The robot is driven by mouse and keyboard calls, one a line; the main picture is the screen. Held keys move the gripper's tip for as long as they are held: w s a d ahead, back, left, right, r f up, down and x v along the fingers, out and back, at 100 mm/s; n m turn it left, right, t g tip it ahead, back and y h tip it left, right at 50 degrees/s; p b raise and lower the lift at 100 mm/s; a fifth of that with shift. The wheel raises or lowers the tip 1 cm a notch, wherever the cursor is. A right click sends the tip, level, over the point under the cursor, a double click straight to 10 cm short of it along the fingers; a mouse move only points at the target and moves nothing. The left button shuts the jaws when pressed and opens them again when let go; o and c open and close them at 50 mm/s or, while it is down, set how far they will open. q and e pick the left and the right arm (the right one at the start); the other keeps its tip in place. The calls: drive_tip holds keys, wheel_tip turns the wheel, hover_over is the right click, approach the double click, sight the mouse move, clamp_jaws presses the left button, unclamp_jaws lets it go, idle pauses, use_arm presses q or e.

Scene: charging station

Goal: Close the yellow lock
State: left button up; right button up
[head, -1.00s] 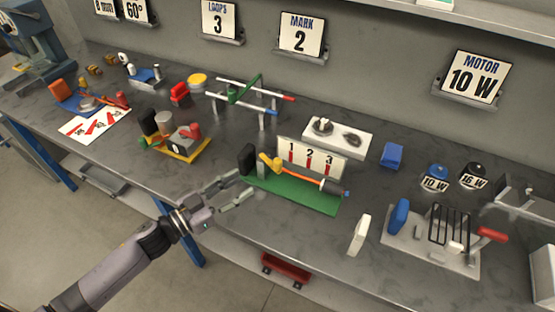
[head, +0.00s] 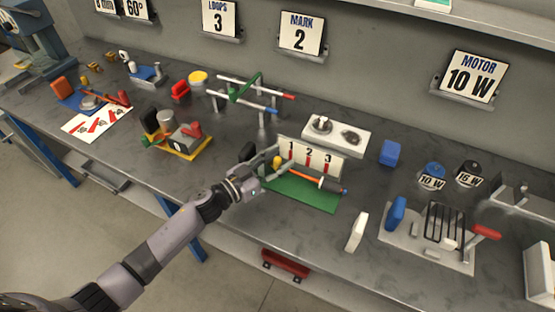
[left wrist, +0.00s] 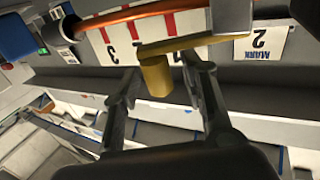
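The yellow lock (head: 277,161) is at the left end of the green base (head: 305,194), in front of the panel marked 1 2 3 (head: 316,157). It also shows in the left wrist view as a yellow handle (left wrist: 156,76) on a flat yellow arm. My left gripper (head: 276,166) is open at the lock. In the left wrist view its two fingers (left wrist: 160,82) stand on either side of the handle, with gaps visible. A rod with an orange section (head: 309,178) runs right from the lock. The gripper partly hides the lock in the head view. My right gripper is not in view.
A black block (head: 247,151) stands just behind my left gripper. The yellow-based device (head: 184,152) is to the left, and a white block (head: 357,231) is to the right. A white plate with knobs (head: 335,135) lies behind the panel. The front bench edge is mostly clear.

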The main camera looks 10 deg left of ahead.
use_arm(q)
drive_tip(key=shift+c, duration=0.4)
clamp_jaws()
idle(0.4)
